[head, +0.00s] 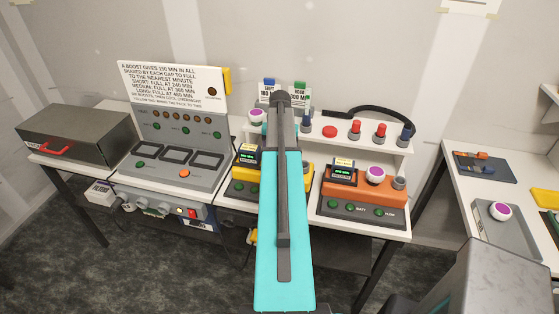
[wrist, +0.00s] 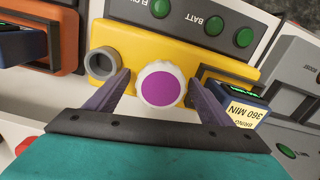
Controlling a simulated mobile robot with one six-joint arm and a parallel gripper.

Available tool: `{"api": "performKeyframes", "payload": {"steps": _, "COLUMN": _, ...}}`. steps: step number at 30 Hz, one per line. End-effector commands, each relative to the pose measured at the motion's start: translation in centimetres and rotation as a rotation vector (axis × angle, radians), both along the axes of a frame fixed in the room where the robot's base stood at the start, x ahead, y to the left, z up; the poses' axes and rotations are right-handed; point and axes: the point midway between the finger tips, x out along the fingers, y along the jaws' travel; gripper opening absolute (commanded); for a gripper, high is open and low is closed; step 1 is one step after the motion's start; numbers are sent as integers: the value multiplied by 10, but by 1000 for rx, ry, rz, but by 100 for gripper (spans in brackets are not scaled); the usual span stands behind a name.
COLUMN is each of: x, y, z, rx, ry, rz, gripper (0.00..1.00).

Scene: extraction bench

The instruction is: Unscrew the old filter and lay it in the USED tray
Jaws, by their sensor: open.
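In the wrist view, a white ribbed filter with a purple top (wrist: 161,86) sits on a yellow pump unit (wrist: 130,48), beside an empty grey round port. My gripper (wrist: 159,78) is open, with one finger on each side of the filter; I cannot tell whether they touch it. In the head view my arm hides this filter and my gripper, and only parts of the yellow unit (head: 243,170) show. A grey tray (head: 502,238) on the right table holds another purple-topped filter (head: 501,211). No USED label is readable.
An orange pump unit (head: 350,190) with its own purple-topped filter (head: 376,174) stands right of my arm. Another such filter (head: 256,116) is on the shelf behind. A charging station (head: 180,140) and a dark box (head: 75,135) stand left. A blue-grey tray (head: 487,169) lies at right.

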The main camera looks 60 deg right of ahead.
Motion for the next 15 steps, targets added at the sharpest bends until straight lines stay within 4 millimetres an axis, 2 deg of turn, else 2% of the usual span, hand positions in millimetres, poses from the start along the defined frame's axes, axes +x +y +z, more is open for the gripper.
{"api": "performKeyframes", "payload": {"steps": 15, "x": 0, "y": 0, "z": 0, "rx": 0, "ry": 0, "rz": -345, "gripper": 75}}
